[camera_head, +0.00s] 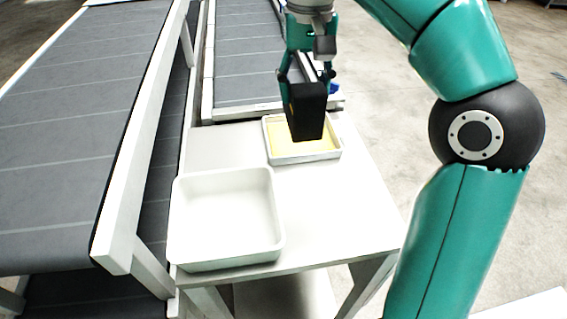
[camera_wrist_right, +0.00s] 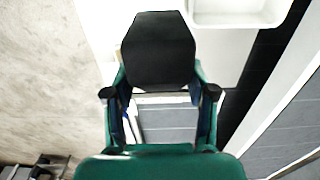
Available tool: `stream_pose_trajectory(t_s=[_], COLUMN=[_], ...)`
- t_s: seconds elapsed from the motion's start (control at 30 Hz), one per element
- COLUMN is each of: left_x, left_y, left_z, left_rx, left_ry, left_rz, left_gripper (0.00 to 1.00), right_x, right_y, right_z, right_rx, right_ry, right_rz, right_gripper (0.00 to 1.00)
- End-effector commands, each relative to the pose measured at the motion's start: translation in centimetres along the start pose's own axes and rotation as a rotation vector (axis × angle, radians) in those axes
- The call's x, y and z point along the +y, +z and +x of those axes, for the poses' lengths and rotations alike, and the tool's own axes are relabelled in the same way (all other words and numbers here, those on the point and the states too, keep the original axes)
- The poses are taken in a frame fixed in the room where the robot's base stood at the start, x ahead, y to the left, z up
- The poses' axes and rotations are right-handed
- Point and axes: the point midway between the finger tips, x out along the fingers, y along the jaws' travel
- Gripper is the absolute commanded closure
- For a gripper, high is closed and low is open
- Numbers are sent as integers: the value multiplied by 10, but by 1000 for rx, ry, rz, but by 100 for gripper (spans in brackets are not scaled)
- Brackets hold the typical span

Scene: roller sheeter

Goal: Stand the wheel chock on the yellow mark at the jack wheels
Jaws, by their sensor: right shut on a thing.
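The wheel chock is a black block (camera_head: 307,112) held in my right gripper (camera_head: 307,72). It hangs upright over the yellow mark (camera_head: 285,135), which is the yellow floor of a small white-rimmed tray (camera_head: 302,158). Its lower end covers part of the yellow; I cannot tell whether it touches. In the right wrist view the black chock (camera_wrist_right: 158,50) sits between the two fingers of the right gripper (camera_wrist_right: 160,92). The jack wheels are not clearly seen. My left gripper is out of view.
A larger empty white tray (camera_head: 226,215) stands at the front left of the white table (camera_head: 330,205). Grey belts (camera_head: 75,130) run along the left, and another belt (camera_head: 245,60) lies behind the table. The table's front right is clear.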

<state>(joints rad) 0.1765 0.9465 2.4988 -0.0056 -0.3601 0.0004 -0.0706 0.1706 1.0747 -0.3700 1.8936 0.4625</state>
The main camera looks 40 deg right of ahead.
Motion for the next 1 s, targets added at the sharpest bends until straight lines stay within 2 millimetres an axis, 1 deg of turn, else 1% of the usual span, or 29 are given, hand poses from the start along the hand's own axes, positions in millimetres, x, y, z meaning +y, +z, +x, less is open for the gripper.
stream_pose_trajectory(t_s=[0.03,0.17,0.4,0.5,0.6,0.77,1.0], left_x=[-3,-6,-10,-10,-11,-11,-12], left_y=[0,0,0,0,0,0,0], left_z=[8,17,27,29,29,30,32], left_rx=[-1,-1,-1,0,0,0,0], left_ry=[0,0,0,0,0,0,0], left_rz=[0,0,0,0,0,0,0], left_gripper=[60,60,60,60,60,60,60], right_x=[-1,-3,-4,-4,-5,-5,-5], right_y=[1,0,0,0,-1,-1,0], right_z=[14,47,107,126,139,148,178], right_rx=[-2,-4,-4,-4,-1,0,-2], right_ry=[1,1,2,1,0,0,1], right_rz=[-3,-6,-9,-9,-9,-9,-10], right_gripper=[100,100,100,100,100,100,100])
